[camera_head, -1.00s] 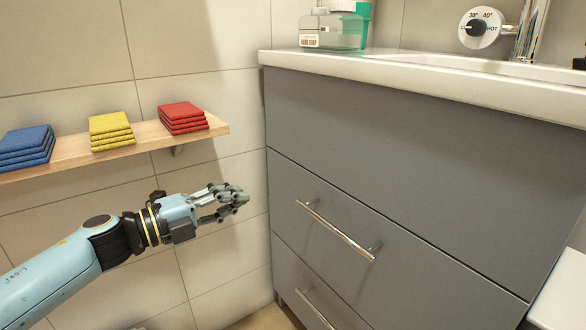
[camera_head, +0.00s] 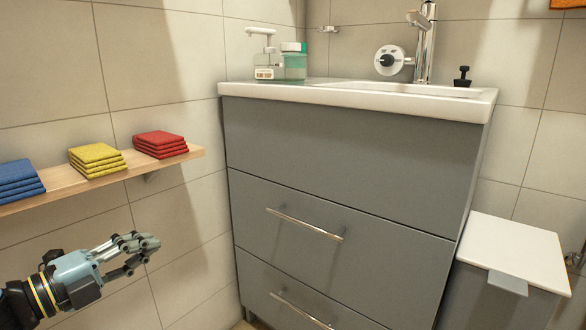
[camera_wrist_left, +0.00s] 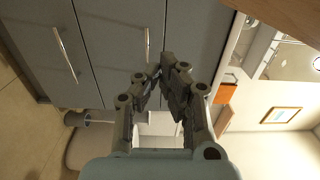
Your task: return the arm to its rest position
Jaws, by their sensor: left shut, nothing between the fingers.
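My left gripper (camera_head: 146,246) comes in from the lower left of the head view, below the wooden shelf and left of the grey cabinet. It is shut, with nothing between its fingers. In the left wrist view the gripper (camera_wrist_left: 168,82) shows in the middle, its fingers close together, with the cabinet behind them. It touches nothing that I can see. My right gripper is in neither view.
A wooden shelf (camera_head: 55,184) on the left wall bears blue, yellow (camera_head: 97,160) and red (camera_head: 160,144) cloth stacks. The grey cabinet (camera_head: 340,150) has its drawers closed. A soap bottle (camera_head: 263,60) stands on the counter. A white-lidded bin (camera_head: 515,246) stands at right.

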